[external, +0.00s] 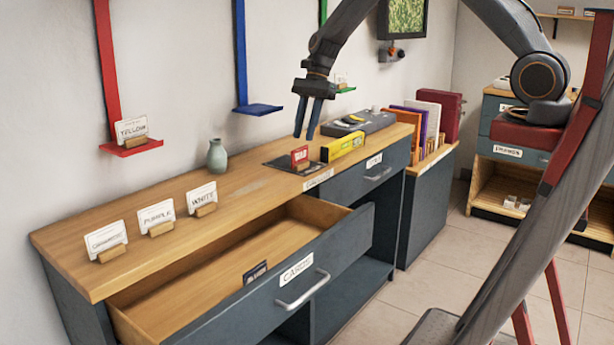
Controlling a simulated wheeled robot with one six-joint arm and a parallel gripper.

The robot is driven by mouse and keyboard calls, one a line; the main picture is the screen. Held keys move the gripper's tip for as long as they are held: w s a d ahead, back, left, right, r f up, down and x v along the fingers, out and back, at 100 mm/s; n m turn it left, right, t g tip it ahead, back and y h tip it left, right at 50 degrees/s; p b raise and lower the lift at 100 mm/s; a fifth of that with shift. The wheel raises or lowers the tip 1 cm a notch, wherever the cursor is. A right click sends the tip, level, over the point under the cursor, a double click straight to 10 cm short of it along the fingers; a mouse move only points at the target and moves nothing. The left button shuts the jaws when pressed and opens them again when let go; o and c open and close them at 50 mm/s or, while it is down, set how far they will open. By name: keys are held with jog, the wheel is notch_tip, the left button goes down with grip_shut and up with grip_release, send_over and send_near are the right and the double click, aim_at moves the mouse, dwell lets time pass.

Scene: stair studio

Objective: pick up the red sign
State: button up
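A small red sign (299,154) with pale lettering stands upright in a wooden holder on a dark patch of the wooden countertop. My gripper (305,137) points down, with its two blue-grey fingers apart and nothing between them. In the picture its fingertips are just above the sign and do not appear to touch it. The exact depth between them cannot be told.
A yellow box (343,147) stands close right of the sign, with a grey device (362,121) behind it. A green vase (217,156) and several white name cards stand to the left. An open drawer (300,282) juts out in front.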

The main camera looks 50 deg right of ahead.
aim_at(300, 146)
jog(key=shift+p+x, duration=1.1)
jog(key=shift+x, duration=2)
jog(key=shift+c, duration=0.3)
grip_shut()
